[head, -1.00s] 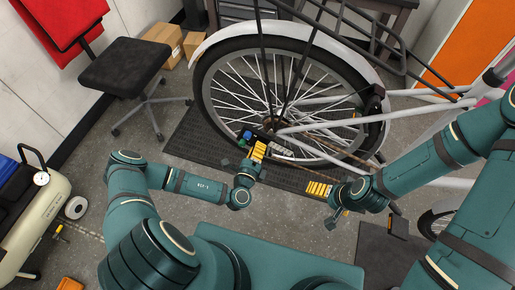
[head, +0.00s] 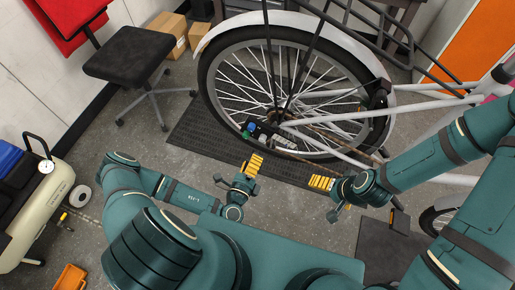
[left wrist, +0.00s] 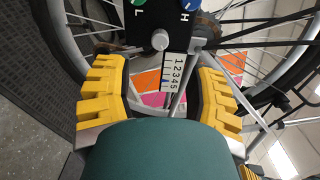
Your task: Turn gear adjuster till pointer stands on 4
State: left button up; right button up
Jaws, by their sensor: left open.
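A black box (head: 262,130) sits by the rear wheel's hub, with a green knob and a blue knob on it. In the left wrist view, the green knob (left wrist: 138,4) is beside an L and the blue knob (left wrist: 187,5) beside an H. A grey round knob (left wrist: 160,40) is at the box's edge. A white scale (left wrist: 177,73) numbered 1 to 5 extends from the box. My left gripper (head: 255,160) is open and empty, apart from the box. My right gripper (head: 320,182) is right of it, its jaw opening unclear.
The rear wheel (head: 300,85) and pale frame tubes stand behind the box. A dark mat (head: 195,128) lies under the bike. A stool (head: 130,55) and an air compressor (head: 40,215) are at the left. Open floor lies between my left arm and the mat.

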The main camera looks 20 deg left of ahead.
pick_arm(q)
jog(key=shift+s, duration=1.65)
